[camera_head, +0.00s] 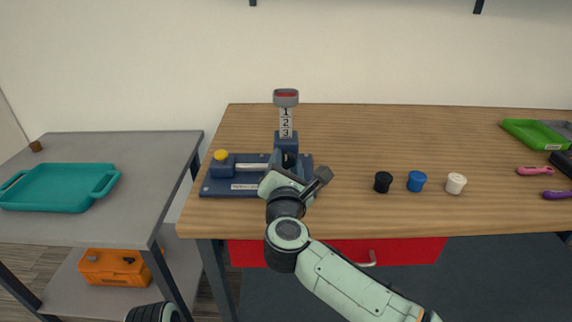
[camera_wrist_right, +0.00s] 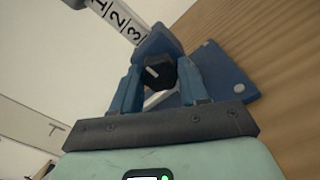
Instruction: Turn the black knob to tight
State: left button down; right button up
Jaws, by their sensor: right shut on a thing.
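The black knob (camera_wrist_right: 160,74) shows in the right wrist view on a blue block of the fixture, with a short white mark on its face. My right gripper (camera_wrist_right: 161,84) is shut on it, one blue finger at each side. In the head view my right gripper (camera_head: 288,174) is at the front of the fixture and hides the knob. The blue fixture base (camera_head: 221,188) lies on the wooden table, with an upright scale (camera_head: 286,122) marked 1, 2, 3 and a grey cup with red inside on top. No tight label is readable. My left gripper is not in view.
A yellow button (camera_head: 221,155) sits on the fixture's left. Black (camera_head: 382,182), blue (camera_head: 416,181) and white (camera_head: 456,183) caps stand to the right. A grey table (camera_head: 150,150) with a teal tray (camera_head: 60,205) is at left. The wooden table's back middle is clear.

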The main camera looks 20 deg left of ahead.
jog(key=o, duration=1.1)
jog(key=shift+c, duration=0.2)
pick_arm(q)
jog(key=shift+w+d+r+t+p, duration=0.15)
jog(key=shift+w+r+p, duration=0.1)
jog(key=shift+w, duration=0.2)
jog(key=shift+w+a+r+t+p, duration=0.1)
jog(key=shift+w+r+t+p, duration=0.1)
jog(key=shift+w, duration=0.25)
pick_arm(e)
jog(key=v, duration=1.3)
jog(key=shift+s, duration=0.2)
